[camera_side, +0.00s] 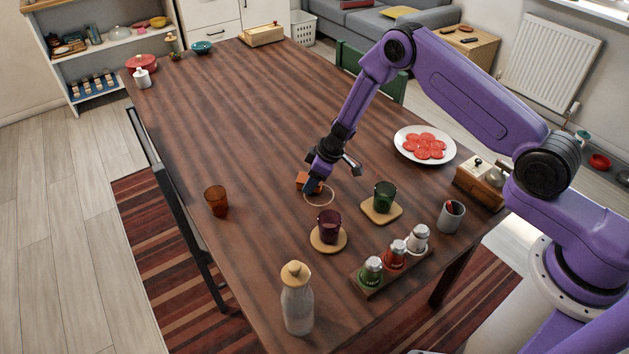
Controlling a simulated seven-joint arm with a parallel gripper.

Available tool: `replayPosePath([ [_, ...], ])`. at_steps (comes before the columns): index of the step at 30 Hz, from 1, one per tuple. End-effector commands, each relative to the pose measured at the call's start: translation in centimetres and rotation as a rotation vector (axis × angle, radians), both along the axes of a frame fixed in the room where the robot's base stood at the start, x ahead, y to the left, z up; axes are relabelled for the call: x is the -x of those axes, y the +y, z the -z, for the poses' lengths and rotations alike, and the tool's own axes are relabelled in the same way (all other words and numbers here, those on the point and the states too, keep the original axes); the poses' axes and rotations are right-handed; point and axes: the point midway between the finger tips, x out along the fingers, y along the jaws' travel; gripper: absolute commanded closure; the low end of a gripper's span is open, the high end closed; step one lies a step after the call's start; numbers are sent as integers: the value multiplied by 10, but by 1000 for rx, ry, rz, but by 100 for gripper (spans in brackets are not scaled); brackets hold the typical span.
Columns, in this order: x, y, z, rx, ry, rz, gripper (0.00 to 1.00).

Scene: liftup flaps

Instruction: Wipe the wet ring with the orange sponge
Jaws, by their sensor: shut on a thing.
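The orange sponge (301,179) is low over the table at its middle, partly hidden by my gripper (312,183). My gripper points down and is shut on the sponge. The wet ring (319,203) shows as a thin pale loop on the dark wood. The sponge and my fingertips are at the ring's upper left edge and cover part of it. I cannot tell whether the sponge touches the table.
A dark red glass (329,225) on a round coaster stands just below the ring. A green glass (383,196) on a square coaster stands right. An amber glass (216,201) stands left. A plate (401,133) of red slices lies upper right. The table's far half is mostly clear.

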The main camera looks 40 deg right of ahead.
Motion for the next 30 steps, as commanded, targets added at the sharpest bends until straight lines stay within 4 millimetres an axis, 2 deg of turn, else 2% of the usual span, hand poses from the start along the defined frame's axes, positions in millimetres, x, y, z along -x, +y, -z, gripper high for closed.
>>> replayPosePath([
  [15, 28, 0, 0, 0, 5, 0, 77],
  [30, 68, 1, 0, -2, 10, -1, 77],
])
